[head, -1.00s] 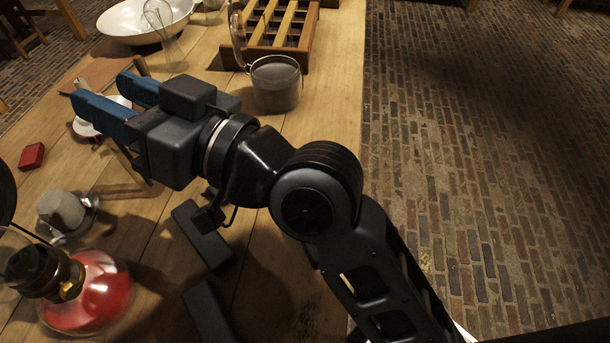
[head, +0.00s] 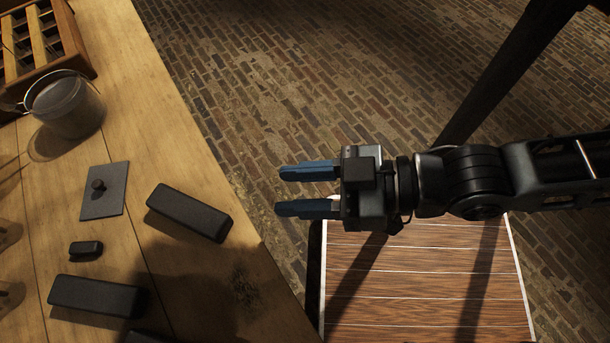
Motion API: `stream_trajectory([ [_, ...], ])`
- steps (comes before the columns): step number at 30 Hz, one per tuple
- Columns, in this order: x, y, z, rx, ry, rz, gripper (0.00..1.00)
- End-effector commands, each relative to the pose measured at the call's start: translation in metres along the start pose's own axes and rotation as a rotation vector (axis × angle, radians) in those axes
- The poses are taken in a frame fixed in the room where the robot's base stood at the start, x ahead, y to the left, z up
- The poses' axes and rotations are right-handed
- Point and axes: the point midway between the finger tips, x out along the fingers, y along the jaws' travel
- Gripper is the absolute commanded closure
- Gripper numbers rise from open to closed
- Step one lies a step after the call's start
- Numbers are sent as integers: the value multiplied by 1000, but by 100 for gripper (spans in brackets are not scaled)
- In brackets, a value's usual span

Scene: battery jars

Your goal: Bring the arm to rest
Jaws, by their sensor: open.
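My gripper (head: 285,191) has two blue fingers, apart and parallel, with nothing between them. It points left in the head view. It is seen over the brick floor between the table's right edge and the wooden slatted surface below it. My arm reaches in from the right edge of the view. The gripper touches nothing that I can see.
The wooden table (head: 160,120) fills the left side. It bears a glass jar (head: 66,106), a wooden rack (head: 40,45), a dark plate with a knob (head: 103,190) and several dark blocks (head: 188,212). A slatted wooden surface (head: 430,285) lies below my arm. Brick floor (head: 300,60) is clear beyond.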

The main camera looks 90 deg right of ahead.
Motion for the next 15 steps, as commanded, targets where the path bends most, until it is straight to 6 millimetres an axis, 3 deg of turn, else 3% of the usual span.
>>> stream_trajectory([
  [4, -16, 8, 2, -46, -15, -11, 58],
  [15, -19, 9, -2, -51, -15, -13, 58],
])
